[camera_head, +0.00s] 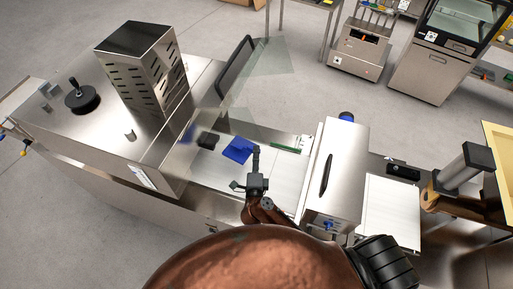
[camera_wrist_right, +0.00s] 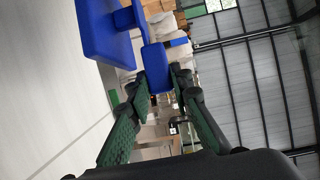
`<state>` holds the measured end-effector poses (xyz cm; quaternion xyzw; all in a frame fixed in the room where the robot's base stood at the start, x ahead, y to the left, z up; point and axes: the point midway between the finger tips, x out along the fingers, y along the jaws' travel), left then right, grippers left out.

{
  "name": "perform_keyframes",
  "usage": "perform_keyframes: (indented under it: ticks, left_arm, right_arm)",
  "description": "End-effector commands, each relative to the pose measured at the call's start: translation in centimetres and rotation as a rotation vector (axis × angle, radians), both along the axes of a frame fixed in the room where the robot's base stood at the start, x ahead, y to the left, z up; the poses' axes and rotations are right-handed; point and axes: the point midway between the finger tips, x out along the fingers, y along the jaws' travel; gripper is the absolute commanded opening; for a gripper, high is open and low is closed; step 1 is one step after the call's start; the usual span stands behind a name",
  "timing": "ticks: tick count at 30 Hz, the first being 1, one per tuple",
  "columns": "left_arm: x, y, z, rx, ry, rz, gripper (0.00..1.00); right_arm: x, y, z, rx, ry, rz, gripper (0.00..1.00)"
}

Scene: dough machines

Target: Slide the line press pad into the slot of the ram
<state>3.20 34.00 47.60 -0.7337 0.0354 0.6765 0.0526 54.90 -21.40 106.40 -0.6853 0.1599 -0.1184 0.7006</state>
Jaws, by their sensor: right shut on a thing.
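The line press pad (camera_head: 238,150) is blue and sits over the pale metal bed of the long machine. In the right wrist view it shows as a broad blue plate (camera_wrist_right: 105,32) at the upper left, with a smaller blue block (camera_wrist_right: 155,58) beside it. My right gripper (camera_head: 255,165) is at the pad's near right side. In the wrist view its dark green fingers (camera_wrist_right: 156,95) are shut on the blue block. I cannot make out the ram's slot, nor whether the pad touches the bed. My left gripper is not in view.
A dark block (camera_head: 208,140) lies left of the pad, near a clear tilted guard (camera_head: 257,75). A steel housing (camera_head: 332,175) stands right of the bed, and a green strip (camera_head: 286,147) lies before it. The bed (camera_head: 285,170) has bare room between pad and housing.

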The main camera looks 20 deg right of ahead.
Motion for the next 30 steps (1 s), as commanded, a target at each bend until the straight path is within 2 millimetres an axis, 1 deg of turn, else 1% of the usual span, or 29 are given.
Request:
perform_keyframes:
  ticks: [1,3,5,8,12,14,16,20,24,27,30]
  left_arm:
    - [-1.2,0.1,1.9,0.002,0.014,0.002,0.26]
    - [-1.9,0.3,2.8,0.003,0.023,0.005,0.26]
    - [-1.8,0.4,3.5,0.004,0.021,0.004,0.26]
    - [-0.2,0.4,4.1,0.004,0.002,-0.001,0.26]
    - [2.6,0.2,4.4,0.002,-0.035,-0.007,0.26]
    - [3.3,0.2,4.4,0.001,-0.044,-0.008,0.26]
    - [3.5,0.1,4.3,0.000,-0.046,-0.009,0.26]
    - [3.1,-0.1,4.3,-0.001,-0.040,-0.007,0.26]
    - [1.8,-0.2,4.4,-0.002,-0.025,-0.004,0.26]
    - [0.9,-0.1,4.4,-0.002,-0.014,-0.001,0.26]
    - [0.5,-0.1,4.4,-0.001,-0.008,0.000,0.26]
  right_arm:
    - [0.2,-0.2,0.3,-0.010,-0.002,0.047,0.00]
    - [0.4,-0.1,-0.4,-0.010,-0.014,0.106,0.00]
    - [0.4,-0.1,-1.0,-0.010,-0.021,0.145,0.00]
    - [0.3,-0.1,-1.7,-0.008,-0.032,0.187,0.00]
    - [0.3,-0.1,-2.1,-0.007,-0.038,0.209,0.00]
    - [0.3,-0.1,-2.2,-0.006,-0.039,0.209,0.00]
    - [0.3,-0.1,-2.2,-0.006,-0.039,0.208,0.00]
    - [0.3,-0.1,-2.2,-0.008,-0.039,0.208,0.00]
    - [0.0,-0.3,-2.2,-0.017,-0.047,0.207,0.00]
    - [0.4,0.1,-2.1,-0.016,-0.051,0.207,0.00]
    - [0.9,0.6,-2.1,-0.016,-0.051,0.207,0.00]
